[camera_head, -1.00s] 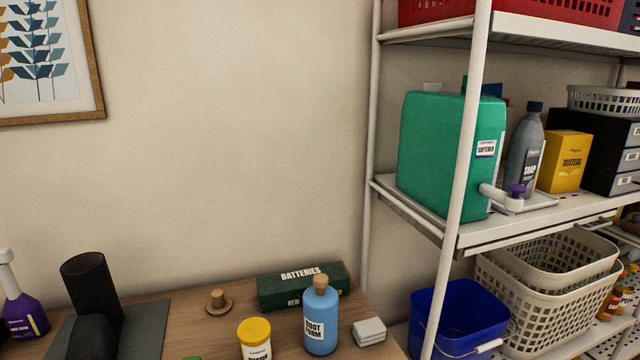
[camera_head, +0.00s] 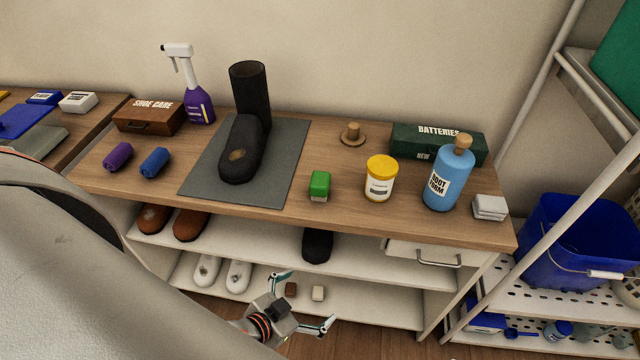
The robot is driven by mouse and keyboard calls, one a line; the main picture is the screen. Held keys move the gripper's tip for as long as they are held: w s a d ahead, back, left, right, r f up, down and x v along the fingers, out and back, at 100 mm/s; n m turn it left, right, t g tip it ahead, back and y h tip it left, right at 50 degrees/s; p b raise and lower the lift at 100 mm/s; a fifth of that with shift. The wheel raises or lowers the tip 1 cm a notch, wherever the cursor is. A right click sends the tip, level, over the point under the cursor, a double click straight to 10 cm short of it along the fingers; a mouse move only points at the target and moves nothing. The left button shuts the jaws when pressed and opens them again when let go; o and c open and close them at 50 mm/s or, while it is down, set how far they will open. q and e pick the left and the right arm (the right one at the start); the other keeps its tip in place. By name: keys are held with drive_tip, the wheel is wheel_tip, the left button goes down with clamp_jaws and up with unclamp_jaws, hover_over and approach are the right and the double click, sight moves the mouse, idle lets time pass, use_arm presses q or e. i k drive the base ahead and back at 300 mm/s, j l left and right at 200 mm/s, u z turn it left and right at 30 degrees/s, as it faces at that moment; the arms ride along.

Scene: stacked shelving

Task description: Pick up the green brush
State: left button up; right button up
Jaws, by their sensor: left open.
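The green brush (camera_head: 319,186) is a small green block with a pale lower edge. It lies on the wooden bench top (camera_head: 340,215) near the front edge, between the grey mat and the yellow-lidded jar. My left gripper (camera_head: 305,301) is open and empty, its fingers spread. It shows low in the picture, in front of the bench's lower shelves and below the brush, well apart from it. My right gripper is not in view.
A black boot (camera_head: 243,148) stands on a grey mat (camera_head: 203,169) left of the brush. A yellow-lidded jar (camera_head: 380,178) and a blue bottle (camera_head: 448,178) stand to its right. Shoes fill parts of the lower shelves. The bench top just around the brush is clear.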

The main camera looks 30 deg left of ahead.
sight(319, 187)
drive_tip(key=u, duration=1)
